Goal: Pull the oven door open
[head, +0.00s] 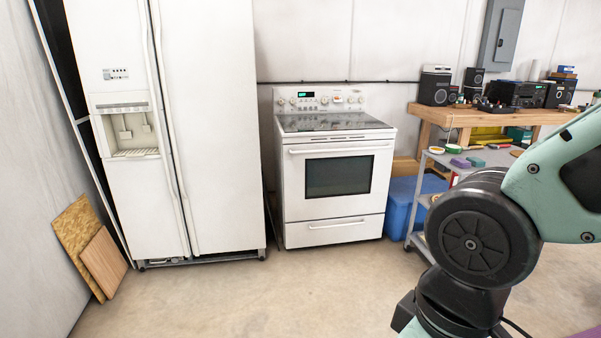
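A white oven (334,225) stands against the back wall in the middle of the head view. Its door (297,178) is shut, with a dark window and a white horizontal handle (342,149) along its top edge. A drawer (335,232) with its own handle lies below the door and is shut. My arm fills the right side of the view, in front of the oven and to its right. My gripper is outside the picture, so its state does not show. The whole oven front is unobstructed in this view.
A white fridge (215,120) stands left of the oven, with boards (102,262) leaning on the wall. Right of the oven are a blue bin (401,200), a grey cart (470,158) and a wooden workbench (436,116). The floor (280,295) before the oven is clear.

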